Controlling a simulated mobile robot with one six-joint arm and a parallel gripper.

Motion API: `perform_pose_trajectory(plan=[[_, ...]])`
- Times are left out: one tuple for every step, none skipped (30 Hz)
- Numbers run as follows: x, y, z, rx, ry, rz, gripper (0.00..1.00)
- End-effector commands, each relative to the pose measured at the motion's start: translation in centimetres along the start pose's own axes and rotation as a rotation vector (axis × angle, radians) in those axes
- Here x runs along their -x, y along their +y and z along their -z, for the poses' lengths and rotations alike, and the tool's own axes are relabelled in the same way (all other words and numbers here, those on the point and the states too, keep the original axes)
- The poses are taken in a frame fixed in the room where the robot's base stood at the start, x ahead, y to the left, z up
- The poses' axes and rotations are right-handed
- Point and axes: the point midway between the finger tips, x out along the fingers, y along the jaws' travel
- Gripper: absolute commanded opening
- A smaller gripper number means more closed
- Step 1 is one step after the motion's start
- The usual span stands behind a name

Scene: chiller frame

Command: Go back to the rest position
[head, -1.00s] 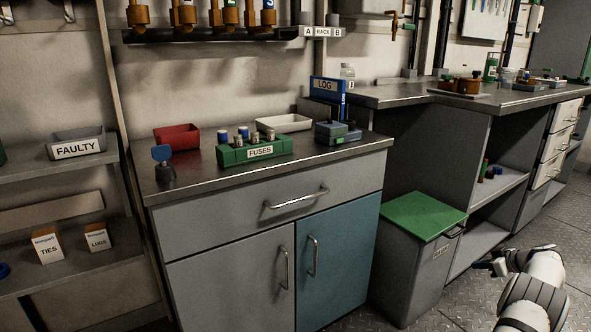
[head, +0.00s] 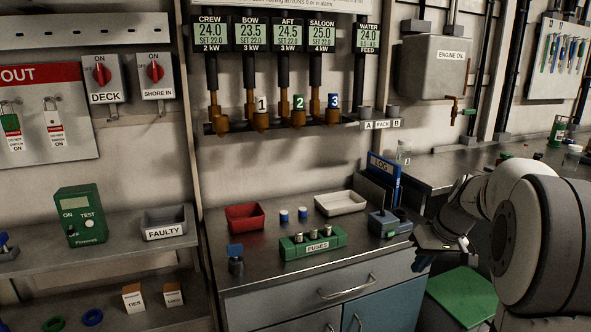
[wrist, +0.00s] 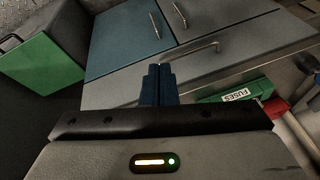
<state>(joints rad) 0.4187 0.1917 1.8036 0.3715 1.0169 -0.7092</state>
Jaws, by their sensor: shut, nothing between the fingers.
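My gripper (head: 424,262) is at the right of the head view, in front of the counter's right end and above the green-lidded bin. In the wrist view its dark blue fingers (wrist: 159,84) are together with nothing between them. They point toward the cabinet front. My arm comes in from the right edge of the head view and hides part of the right-hand bench.
The counter (head: 260,272) bears a green FUSES holder (head: 312,243), a red tray (head: 245,217), a white tray (head: 340,203) and a blue LOG binder (head: 384,178). The green-lidded bin (head: 467,296) stands right of the cabinet (head: 380,300). Gauges hang on the wall above.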

Motion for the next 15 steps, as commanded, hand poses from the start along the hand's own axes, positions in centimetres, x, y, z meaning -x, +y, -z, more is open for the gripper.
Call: perform_pose_trajectory(plan=[[3.3,-3.2,-0.6,0.001,-0.015,-0.015,0.00],[4.2,-4.7,-1.3,-0.005,-0.024,-0.026,0.00],[5.5,-6.5,-2.3,-0.013,-0.034,-0.041,0.00],[6.4,-7.8,-3.1,-0.018,-0.043,-0.052,0.00],[7.3,-9.1,-4.0,-0.024,-0.050,-0.063,0.00],[8.5,-10.7,-5.2,-0.031,-0.057,-0.080,0.00],[9.3,-11.8,-6.1,-0.036,-0.061,-0.092,0.00],[10.1,-12.9,-7.1,-0.040,-0.065,-0.103,0.00],[11.1,-14.2,-8.4,-0.046,-0.071,-0.119,0.00],[11.8,-15.0,-9.4,-0.050,-0.072,-0.132,0.00],[12.5,-15.8,-10.4,-0.055,-0.073,-0.143,0.00],[13.2,-16.7,-11.7,-0.059,-0.073,-0.157,0.00],[13.7,-17.3,-12.6,-0.062,-0.073,-0.167,0.00],[14.1,-17.8,-13.4,-0.066,-0.073,-0.176,0.00],[14.6,-18.3,-14.4,-0.069,-0.072,-0.188,0.00]])
